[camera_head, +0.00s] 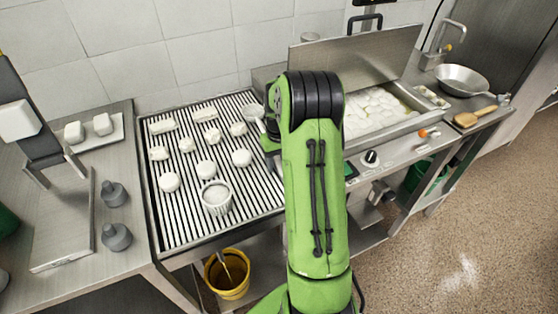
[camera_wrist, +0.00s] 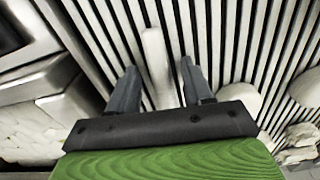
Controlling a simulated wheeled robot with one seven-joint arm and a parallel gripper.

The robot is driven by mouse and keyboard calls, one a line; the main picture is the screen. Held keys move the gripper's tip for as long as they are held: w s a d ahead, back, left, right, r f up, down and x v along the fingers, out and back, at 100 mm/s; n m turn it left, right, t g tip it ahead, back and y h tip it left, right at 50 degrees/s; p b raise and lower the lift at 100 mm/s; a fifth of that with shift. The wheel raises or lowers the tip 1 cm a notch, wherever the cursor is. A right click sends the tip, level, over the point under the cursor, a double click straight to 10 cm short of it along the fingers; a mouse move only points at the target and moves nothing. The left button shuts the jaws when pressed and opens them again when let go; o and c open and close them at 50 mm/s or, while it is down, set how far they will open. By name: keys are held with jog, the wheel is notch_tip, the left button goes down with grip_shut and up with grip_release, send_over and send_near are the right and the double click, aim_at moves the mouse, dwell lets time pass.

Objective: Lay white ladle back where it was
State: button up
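In the wrist view, a long white bar (camera_wrist: 155,50), which looks like the white ladle's handle, lies along the slats of the grill between the fingers of my gripper (camera_wrist: 158,66). Gaps show on both sides of it, so the fingers are open and not closed on it. In the head view, a pale rounded piece (camera_head: 253,111) shows beside my wrist and may be part of the ladle. My green arm hides the fingers and most of that spot in the head view.
The slatted grill (camera_head: 187,236) holds several white lumps and a ribbed white cup (camera_head: 216,196). To its right is a metal basin (camera_head: 385,129) of white pieces with a raised lid (camera_head: 360,58). A yellow bucket (camera_head: 228,290) stands below.

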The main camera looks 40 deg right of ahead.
jog(key=shift+r, duration=0.1)
notch_tip(320, 180, up, 16)
jog(key=p, duration=0.4)
jog(key=shift+s+f, duration=0.15)
jog(key=shift+f, duration=0.05)
jog(key=shift+a, duration=0.1)
jog(key=s+a+r+n+t, duration=0.1)
jog(key=s+a+r+t, duration=0.1)
jog(key=s+a+r, duration=0.6)
jog(key=s+a+r+n+t, duration=0.2)
jog(key=s+a, duration=0.2)
jog(key=a, duration=0.8)
jog(key=s+a+f+n+t, duration=0.1)
jog(key=s+a, duration=0.3)
jog(key=s, duration=0.4)
jog(key=shift+s+a+f, duration=0.15)
jog(key=shift+f, duration=0.75)
